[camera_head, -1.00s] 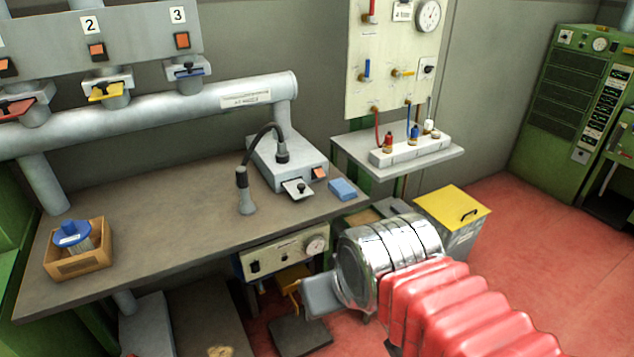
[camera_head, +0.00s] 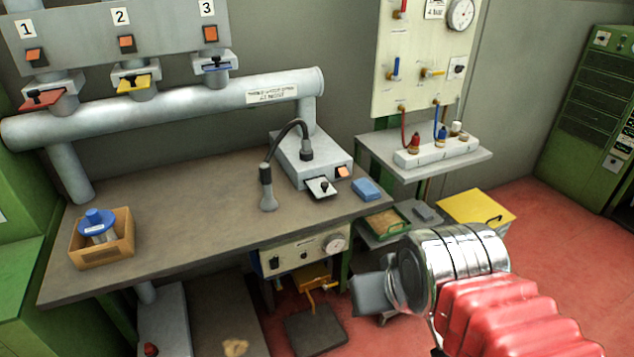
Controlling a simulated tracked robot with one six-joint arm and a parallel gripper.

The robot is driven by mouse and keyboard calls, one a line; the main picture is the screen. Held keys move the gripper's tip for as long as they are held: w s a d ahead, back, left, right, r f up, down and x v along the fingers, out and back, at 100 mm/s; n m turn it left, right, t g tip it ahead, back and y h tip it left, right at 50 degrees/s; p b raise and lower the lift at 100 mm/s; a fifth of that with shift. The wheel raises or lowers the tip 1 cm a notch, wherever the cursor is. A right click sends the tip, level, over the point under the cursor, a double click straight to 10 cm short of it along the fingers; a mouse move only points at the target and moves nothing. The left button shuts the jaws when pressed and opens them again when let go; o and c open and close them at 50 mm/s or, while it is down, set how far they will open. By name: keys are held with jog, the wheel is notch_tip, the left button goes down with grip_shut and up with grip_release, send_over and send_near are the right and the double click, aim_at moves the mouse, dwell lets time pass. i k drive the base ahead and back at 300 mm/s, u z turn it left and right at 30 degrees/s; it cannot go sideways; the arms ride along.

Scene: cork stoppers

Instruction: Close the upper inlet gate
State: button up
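Three slide gates sit on stubs above a thick grey pipe: a red gate (camera_head: 42,100) under number 1, a yellow gate (camera_head: 134,84) under number 2 and a blue gate (camera_head: 215,66) under number 3. A small metal plate with a black knob (camera_head: 322,188) sticks out of the front of a grey box (camera_head: 312,158) on the bench. I cannot tell which of these is the upper inlet gate. My gripper (camera_head: 368,294) is at the lower right, in front of the bench and apart from all the gates. Its fingers look like one grey block, so its opening is unclear.
The bench (camera_head: 190,195) holds a wooden box (camera_head: 103,256) with a blue-topped jar, a hose nozzle (camera_head: 267,190) and a blue block (camera_head: 367,189). A valve panel (camera_head: 425,60) and shelf (camera_head: 470,163) stand right. The bench's middle is clear.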

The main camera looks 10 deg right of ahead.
aim_at(320, 188)
jog(key=u, duration=0.05)
jog(key=i, duration=1)
jog(key=u, duration=0.8)
jog(key=k, duration=0.65)
jog(key=u, duration=0.15)
jog(key=i, duration=0.15)
jog(key=u, duration=0.05)
